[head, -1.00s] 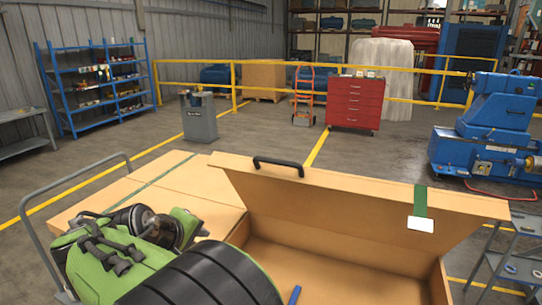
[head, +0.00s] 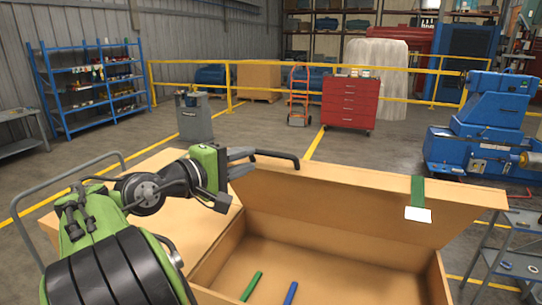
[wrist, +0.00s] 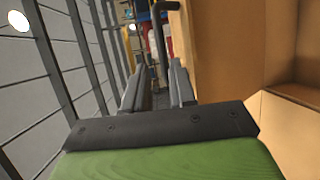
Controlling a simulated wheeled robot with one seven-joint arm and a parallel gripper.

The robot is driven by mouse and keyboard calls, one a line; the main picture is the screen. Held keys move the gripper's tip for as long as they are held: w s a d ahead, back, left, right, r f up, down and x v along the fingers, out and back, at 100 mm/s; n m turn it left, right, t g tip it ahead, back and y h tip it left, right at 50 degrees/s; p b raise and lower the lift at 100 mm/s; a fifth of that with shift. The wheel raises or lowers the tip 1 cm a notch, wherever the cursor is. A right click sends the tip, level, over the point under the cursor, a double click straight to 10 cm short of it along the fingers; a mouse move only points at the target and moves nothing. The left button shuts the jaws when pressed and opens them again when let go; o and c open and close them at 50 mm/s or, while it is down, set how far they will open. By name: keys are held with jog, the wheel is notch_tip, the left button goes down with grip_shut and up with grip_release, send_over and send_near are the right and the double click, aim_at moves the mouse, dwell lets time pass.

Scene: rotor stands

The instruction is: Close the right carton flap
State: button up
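The right carton flap (head: 345,205) is a long tan panel standing open and tilted up along the far side of the open carton (head: 325,285). A black handle (head: 285,156) is fixed at its upper left corner. A green strap (head: 417,190) with a white tag hangs over its right part. My gripper (head: 254,157) is open at the left end of the handle. In the wrist view, the dark handle (wrist: 159,45) shows ahead, in line with the gap between my fingers, with the tan flap (wrist: 220,45) close on their right. I cannot tell whether the fingers touch the handle.
A green bar (head: 251,286) and a blue bar (head: 290,293) lie inside the carton. The closed left part of the carton top (head: 190,225) lies under my arm. A grey cart rail (head: 75,172) stands at left, and a grey step stand (head: 510,255) at right.

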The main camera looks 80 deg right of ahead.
aim_at(268, 152)
jog(key=x, duration=0.8)
jog(key=shift+s+d, duration=0.15)
jog(key=shift+d, duration=0.2)
grip_shut()
